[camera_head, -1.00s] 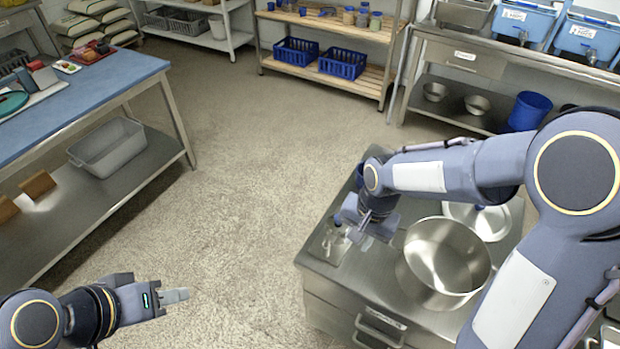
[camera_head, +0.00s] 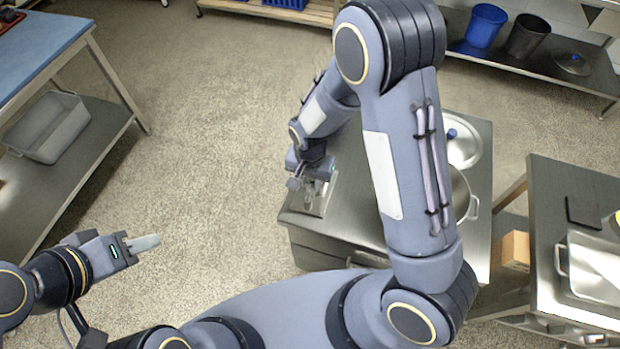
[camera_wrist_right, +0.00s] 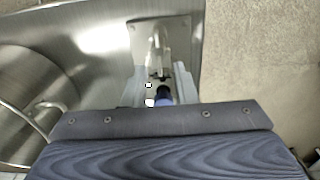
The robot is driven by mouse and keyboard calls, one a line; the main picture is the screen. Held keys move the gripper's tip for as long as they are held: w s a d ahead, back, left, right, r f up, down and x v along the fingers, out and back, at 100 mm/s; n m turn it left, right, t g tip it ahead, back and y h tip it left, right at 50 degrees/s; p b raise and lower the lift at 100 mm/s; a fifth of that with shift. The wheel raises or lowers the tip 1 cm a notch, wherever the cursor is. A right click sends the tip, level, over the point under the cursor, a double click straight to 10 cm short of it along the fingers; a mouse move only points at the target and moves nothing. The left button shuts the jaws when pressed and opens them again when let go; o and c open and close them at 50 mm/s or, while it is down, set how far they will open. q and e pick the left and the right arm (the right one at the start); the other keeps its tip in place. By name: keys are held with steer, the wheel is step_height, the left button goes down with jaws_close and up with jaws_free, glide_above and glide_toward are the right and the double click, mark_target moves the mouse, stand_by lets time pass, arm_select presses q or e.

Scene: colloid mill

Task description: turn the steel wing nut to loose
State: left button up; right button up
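A small steel fitting stands on a square plate (camera_wrist_right: 178,30) at the corner of a steel cabinet; it also shows in the head view, partly covered by my right gripper. I cannot make out the wing nut's shape separately. In the wrist view a steel piece (camera_wrist_right: 158,45) rises from the plate, with a dark blue round part (camera_wrist_right: 163,95) nearer to me. My right gripper (camera_wrist_right: 162,88) is over the fitting, its pale fingers apart on either side of the blue part. Contact cannot be seen. My left gripper (camera_head: 145,243) is shut and empty, over the floor at left.
A steel pot (camera_head: 461,195) and a lid (camera_head: 460,140) with a blue knob are on the cabinet (camera_head: 345,215), behind my right arm. A steel table (camera_head: 575,185) stands at right, a blue-topped table (camera_head: 40,45) at left.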

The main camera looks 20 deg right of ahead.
jaws_close()
